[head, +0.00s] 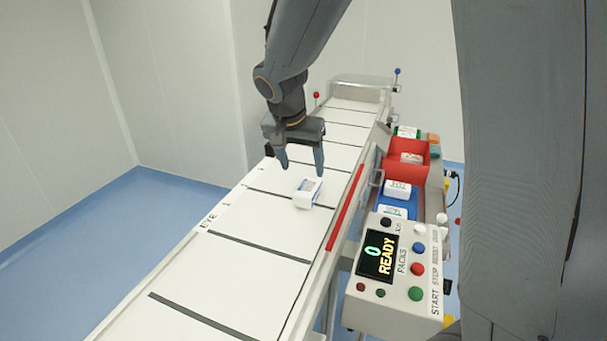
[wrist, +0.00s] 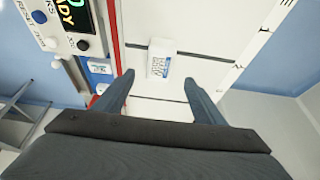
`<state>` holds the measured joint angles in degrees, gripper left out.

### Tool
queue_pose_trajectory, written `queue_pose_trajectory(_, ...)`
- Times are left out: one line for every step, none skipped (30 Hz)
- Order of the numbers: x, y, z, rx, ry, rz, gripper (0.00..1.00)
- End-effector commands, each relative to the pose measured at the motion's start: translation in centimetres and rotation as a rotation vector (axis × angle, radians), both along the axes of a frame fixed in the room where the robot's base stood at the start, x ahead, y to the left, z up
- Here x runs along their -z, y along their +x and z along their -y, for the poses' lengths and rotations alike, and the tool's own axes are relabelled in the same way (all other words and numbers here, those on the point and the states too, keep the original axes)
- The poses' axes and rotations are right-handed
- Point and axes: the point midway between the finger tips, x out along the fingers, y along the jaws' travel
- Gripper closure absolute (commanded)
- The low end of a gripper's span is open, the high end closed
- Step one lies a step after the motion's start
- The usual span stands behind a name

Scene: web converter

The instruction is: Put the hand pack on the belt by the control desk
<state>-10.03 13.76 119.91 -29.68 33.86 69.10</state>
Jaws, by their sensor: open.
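A small white and blue pack (head: 307,193) lies on the white belt (head: 262,214), near the dark cross line and left of the red strip. It also shows in the wrist view (wrist: 159,59), beyond my fingertips. My gripper (head: 302,167) is open and empty above the belt, just behind the pack in the head view. The fingers do not touch the pack. The control desk (head: 397,264) stands at the belt's right side, with its display reading 0 READY.
Beside the belt, a blue bin (head: 399,216) holds white packs and a red bin (head: 418,147) holds another item. A raised red strip (head: 345,207) runs along the belt's right edge. The belt surface in front of the pack is clear.

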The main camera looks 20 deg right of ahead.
Motion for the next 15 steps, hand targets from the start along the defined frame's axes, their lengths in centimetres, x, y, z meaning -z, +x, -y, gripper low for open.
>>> queue_pose_trajectory(-0.3, -0.1, -0.1, 0.000, 0.000, 0.001, 0.36)
queue_pose_trajectory(-0.4, -0.2, -0.1, -0.002, 0.000, -0.001, 0.36)
queue_pose_trajectory(-0.4, -0.5, 0.0, -0.008, 0.000, -0.007, 0.36)
queue_pose_trajectory(-0.3, -0.9, 0.1, -0.016, 0.000, -0.015, 0.36)
queue_pose_trajectory(-0.1, -1.3, 0.2, -0.029, 0.001, -0.025, 0.36)
queue_pose_trajectory(0.4, -2.3, 0.4, -0.052, 0.002, -0.045, 0.36)
queue_pose_trajectory(0.7, -3.1, 0.7, -0.075, 0.004, -0.062, 0.36)
queue_pose_trajectory(1.2, -4.1, 1.0, -0.104, 0.006, -0.085, 0.36)
queue_pose_trajectory(1.9, -5.7, 1.3, -0.145, 0.011, -0.116, 0.36)
queue_pose_trajectory(2.5, -7.0, 1.5, -0.181, 0.016, -0.139, 0.36)
queue_pose_trajectory(3.0, -8.3, 1.7, -0.219, 0.022, -0.161, 0.36)
queue_pose_trajectory(3.8, -10.1, 2.0, -0.269, 0.031, -0.191, 0.36)
queue_pose_trajectory(4.3, -11.4, 2.1, -0.306, 0.039, -0.210, 0.36)
queue_pose_trajectory(4.8, -12.6, 2.3, -0.343, 0.046, -0.228, 0.36)
queue_pose_trajectory(5.3, -14.2, 2.4, -0.390, 0.056, -0.248, 0.36)
